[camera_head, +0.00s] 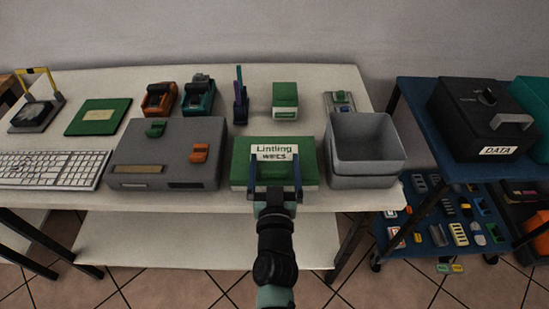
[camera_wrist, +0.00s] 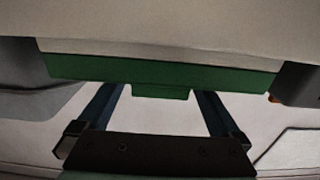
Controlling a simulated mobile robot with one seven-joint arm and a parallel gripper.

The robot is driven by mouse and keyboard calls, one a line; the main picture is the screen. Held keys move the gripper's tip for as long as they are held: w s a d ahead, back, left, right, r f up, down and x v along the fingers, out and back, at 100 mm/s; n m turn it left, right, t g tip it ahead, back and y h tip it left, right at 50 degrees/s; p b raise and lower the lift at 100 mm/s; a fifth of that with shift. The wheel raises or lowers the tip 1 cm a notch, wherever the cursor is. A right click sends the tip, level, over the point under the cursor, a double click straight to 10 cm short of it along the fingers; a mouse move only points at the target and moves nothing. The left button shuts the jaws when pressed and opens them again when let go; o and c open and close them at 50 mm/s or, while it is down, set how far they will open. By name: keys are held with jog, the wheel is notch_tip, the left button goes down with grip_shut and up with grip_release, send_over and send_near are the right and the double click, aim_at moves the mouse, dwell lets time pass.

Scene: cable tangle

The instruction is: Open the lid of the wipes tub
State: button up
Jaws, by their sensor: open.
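The wipes tub (camera_head: 273,148) sits near the front edge of the white table. Its green top carries a white label, "Lintling WIPES", and the lid looks closed and flat. In the wrist view the green lid edge (camera_wrist: 85,68) crosses the top, with a small green tab (camera_wrist: 161,92) sticking out in the middle. My gripper (camera_head: 275,160) is at the tub's front side, its two dark blue fingers apart and empty. In the wrist view my gripper (camera_wrist: 160,97) has one finger on each side of the tab. The fingertips end at the lid edge; whether they touch it I cannot tell.
A grey open bin (camera_head: 364,178) stands close right of the tub. A grey box (camera_head: 125,150) with small green and orange pieces on top stands close left. A green-white carton (camera_head: 285,99) and a purple tool (camera_head: 240,97) stand behind. A blue cart (camera_head: 411,105) is further right.

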jog(key=shift+w, duration=0.6)
grip_shut()
